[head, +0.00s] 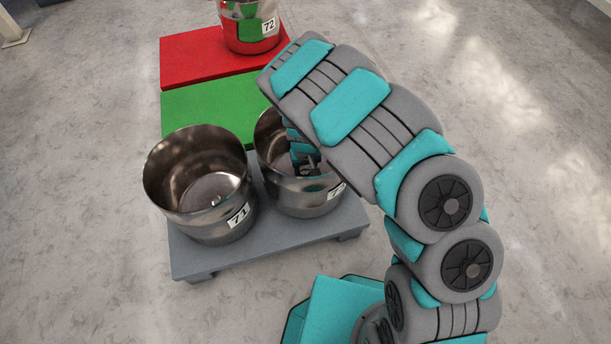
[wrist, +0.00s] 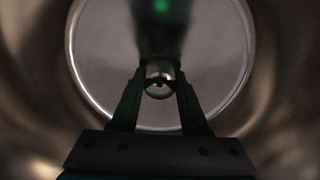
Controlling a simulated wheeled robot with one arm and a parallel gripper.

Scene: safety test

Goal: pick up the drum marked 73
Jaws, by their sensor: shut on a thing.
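The right steel drum (head: 305,197) stands upright on the grey pallet. Its label starts with a 7; the second digit is hard to read, but it fits 73, as the other drums read 71 and 72. My arm reaches over its rim, and my gripper (head: 308,168) is down inside it, partly hidden by the arm and the wall. In the wrist view, the drum's round floor (wrist: 100,65) fills the middle. The fingers of my gripper (wrist: 159,82) are shut on a small round knob (wrist: 160,90) at the floor's centre.
A drum marked 71 (head: 205,215) stands close on the left, on the same grey pallet (head: 265,236). Behind are a green platform (head: 205,106), empty where visible, and a red platform (head: 195,58) bearing a drum marked 72 (head: 250,32). Open floor lies around.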

